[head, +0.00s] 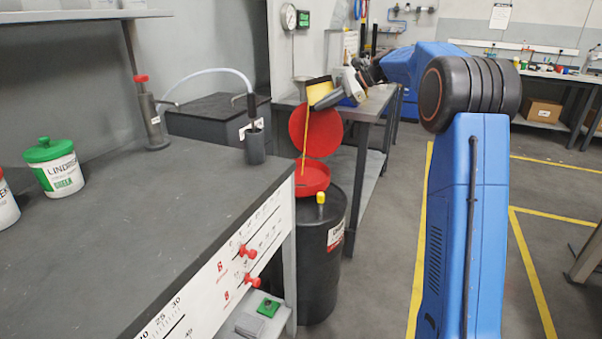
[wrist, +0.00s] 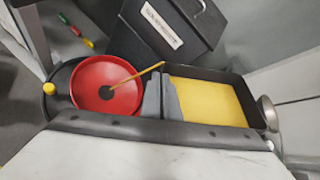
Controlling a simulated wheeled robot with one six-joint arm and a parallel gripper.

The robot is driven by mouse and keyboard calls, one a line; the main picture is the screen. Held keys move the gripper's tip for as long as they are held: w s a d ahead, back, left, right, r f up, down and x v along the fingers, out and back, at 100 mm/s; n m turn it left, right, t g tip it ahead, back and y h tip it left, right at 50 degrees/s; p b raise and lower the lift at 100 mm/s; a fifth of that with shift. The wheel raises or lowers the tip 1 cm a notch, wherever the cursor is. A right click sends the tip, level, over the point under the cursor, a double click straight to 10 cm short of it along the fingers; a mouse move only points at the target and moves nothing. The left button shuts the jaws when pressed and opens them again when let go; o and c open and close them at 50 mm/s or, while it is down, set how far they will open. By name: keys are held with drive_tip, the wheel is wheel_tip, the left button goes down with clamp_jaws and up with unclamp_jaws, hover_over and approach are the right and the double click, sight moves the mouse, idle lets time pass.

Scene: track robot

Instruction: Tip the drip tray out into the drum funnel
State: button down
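The drip tray is a dark shallow pan with yellow liquid in it; it shows in the wrist view (wrist: 207,98) and, steeply tilted, in the head view (head: 320,91). My gripper (wrist: 162,98) appears shut on the tray's near side wall. A thin yellow stream (head: 304,157) runs from the tray's corner down to the red drum funnel (head: 313,180). In the wrist view the stream ends near the dark hole in the middle of the funnel (wrist: 88,98). The funnel sits on a black drum (head: 318,262), its round red lid (head: 316,131) standing open behind.
A dark workbench (head: 150,215) with a grey bottle, a green-lidded tub (head: 54,167) and red knobs stands at the left. Another bench (head: 376,103) stands behind the drum. A yellow cap (head: 320,198) sticks up at the drum's front rim.

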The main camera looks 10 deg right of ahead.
drive_tip(key=shift+s+a+f, duration=0.2)
drive_tip(key=shift+s+f, duration=0.05)
drive_tip(key=shift+f, duration=0.2)
drive_tip(key=shift+s+a+f+n+t+h, duration=0.15)
drive_tip(key=shift+s+f+n+h, duration=0.05)
drive_tip(key=shift+f, duration=0.15)
drive_tip(key=shift+s+a+f+n+t+h, duration=0.15)
drive_tip(key=shift+f+n+h, duration=0.05)
drive_tip(key=shift+f, duration=0.15)
drive_tip(key=shift+s+a+f, duration=0.15)
drive_tip(key=shift+f, duration=0.15)
drive_tip(key=shift+s+a+f+n+t+h, duration=0.1)
drive_tip(key=shift+f+n+t+h, duration=0.25)
drive_tip(key=shift+f, duration=0.2)
drive_tip(key=shift+s+a+f+n+t+h, duration=0.1)
drive_tip(key=shift+f+n+t+h, duration=0.2)
drive_tip(key=shift+f, duration=0.2)
drive_tip(key=shift+f, duration=0.1)
